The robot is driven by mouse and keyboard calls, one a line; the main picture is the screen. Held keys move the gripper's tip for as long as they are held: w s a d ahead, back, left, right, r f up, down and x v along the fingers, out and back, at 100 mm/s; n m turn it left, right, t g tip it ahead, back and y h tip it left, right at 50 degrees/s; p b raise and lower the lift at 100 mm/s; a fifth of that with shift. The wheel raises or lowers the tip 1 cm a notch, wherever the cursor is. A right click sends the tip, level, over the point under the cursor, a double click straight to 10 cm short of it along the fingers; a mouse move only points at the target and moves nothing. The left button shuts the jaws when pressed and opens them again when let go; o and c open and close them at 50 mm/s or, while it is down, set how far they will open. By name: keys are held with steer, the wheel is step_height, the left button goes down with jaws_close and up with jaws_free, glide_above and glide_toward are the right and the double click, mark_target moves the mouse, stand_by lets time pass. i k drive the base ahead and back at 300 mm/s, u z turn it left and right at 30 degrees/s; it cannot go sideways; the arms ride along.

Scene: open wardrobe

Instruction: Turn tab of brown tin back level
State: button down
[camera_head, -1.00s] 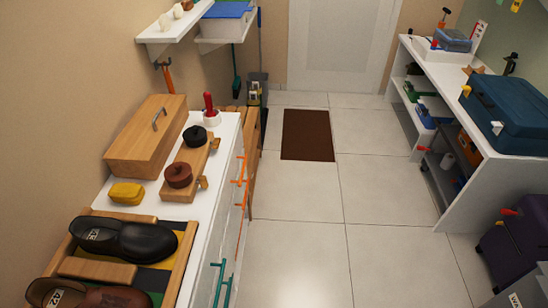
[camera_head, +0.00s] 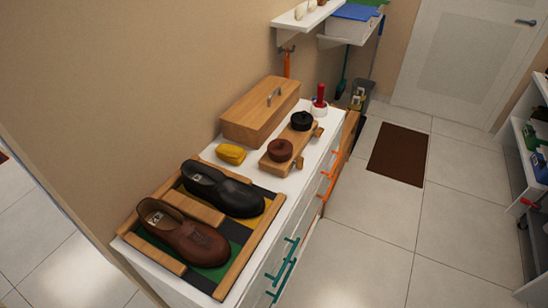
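The brown tin (camera_head: 280,150) is a round, flat, reddish-brown tin near the front end of a wooden stand (camera_head: 271,167) on the white cabinet top. A small wooden tab (camera_head: 299,163) sticks out at the stand's right edge beside the brown tin; its exact tilt is too small to tell. The black tin (camera_head: 302,120) sits farther back on the same stand, with another wooden tab (camera_head: 318,131) beside it. My gripper is not in view.
A wooden box (camera_head: 262,112), a yellow cloth or sponge (camera_head: 231,153) and a red-handled tool (camera_head: 320,98) surround the stand. Black (camera_head: 222,188) and brown (camera_head: 184,233) shoes lie in a tray in front. Orange (camera_head: 328,178) and teal (camera_head: 284,270) handles jut from the cabinet.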

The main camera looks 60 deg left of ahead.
mark_target(299, 161)
steer(key=u, duration=2.25)
steer(key=k, duration=0.5)
steer(key=z, duration=0.4)
steer(key=i, duration=1)
steer(key=u, duration=0.05)
